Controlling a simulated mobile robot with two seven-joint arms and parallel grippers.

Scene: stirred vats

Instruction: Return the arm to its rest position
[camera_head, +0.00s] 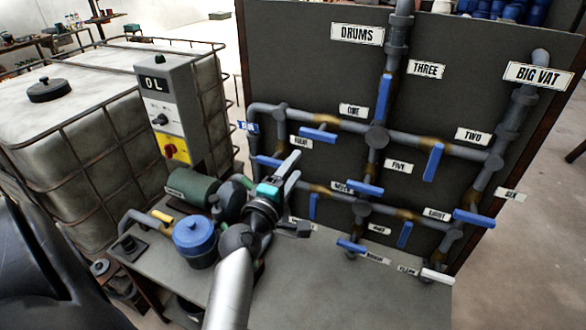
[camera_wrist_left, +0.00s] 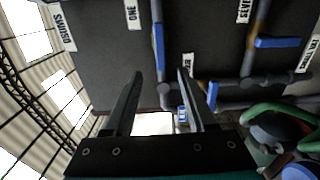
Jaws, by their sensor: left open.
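My left gripper (camera_head: 294,164) is raised in front of the left side of the pipe panel (camera_head: 300,80). Its arm rises from the bottom of the head view across the bench. In the left wrist view the two dark fingers (camera_wrist_left: 160,74) are apart with nothing between them. They point toward the panel, where a blue valve handle (camera_wrist_left: 158,52) shows behind the gap. From these frames I cannot tell whether the fingers touch any pipe or handle. The arm hides part of the bench and of the lower left pipes. My right gripper is not in view.
A green pump (camera_head: 192,188) and blue-lidded pot (camera_head: 195,238) stand left of my arm on the bench (camera_head: 330,300). A control box (camera_head: 166,110) hangs on the caged tank (camera_head: 75,130).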

